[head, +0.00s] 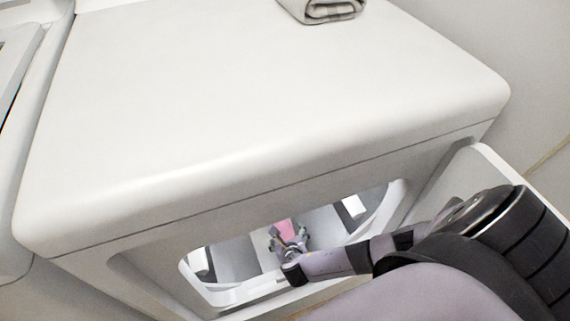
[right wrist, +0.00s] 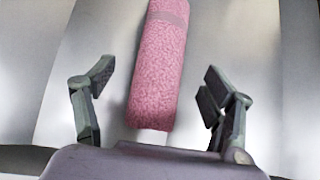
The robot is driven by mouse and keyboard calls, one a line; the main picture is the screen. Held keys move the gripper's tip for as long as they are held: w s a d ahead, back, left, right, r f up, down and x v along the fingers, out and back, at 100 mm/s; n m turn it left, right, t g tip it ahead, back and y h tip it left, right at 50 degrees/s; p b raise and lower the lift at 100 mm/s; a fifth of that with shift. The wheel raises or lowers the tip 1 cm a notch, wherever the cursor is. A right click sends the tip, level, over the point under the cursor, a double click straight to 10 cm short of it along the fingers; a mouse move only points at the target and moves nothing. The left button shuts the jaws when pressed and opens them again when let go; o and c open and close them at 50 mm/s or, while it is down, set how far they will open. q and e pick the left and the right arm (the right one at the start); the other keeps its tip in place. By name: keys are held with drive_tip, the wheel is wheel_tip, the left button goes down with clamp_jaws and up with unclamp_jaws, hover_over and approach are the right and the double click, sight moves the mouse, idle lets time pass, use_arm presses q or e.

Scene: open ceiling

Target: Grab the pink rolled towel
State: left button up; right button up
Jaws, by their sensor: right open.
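The pink rolled towel (right wrist: 160,70) lies lengthwise in the right wrist view, with a paler band near its top end. In the head view a small part of the towel (head: 284,229) shows inside the opening below the white top. My right gripper (right wrist: 158,85) is open, with one finger on each side of the towel's near end and a gap on both sides. In the head view my right gripper (head: 288,244) is reaching through the opening at the towel. My left gripper is not in view.
A grey folded towel (head: 330,10) lies on the top at the back. A white panel edge (head: 485,155) stands at the right.

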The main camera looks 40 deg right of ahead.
sight(285, 226)
drive_tip(key=b+x, duration=0.1)
drive_tip(key=x, duration=0.2)
drive_tip(key=shift+w+f+b, duration=0.15)
drive_tip(key=shift+f+b, duration=0.15)
drive_tip(key=shift+f, duration=0.1)
drive_tip(key=shift+c, duration=0.6)
drive_tip(key=c, duration=1.1)
drive_tip(key=shift+r, duration=0.2)
drive_tip(key=shift+c, duration=0.2)
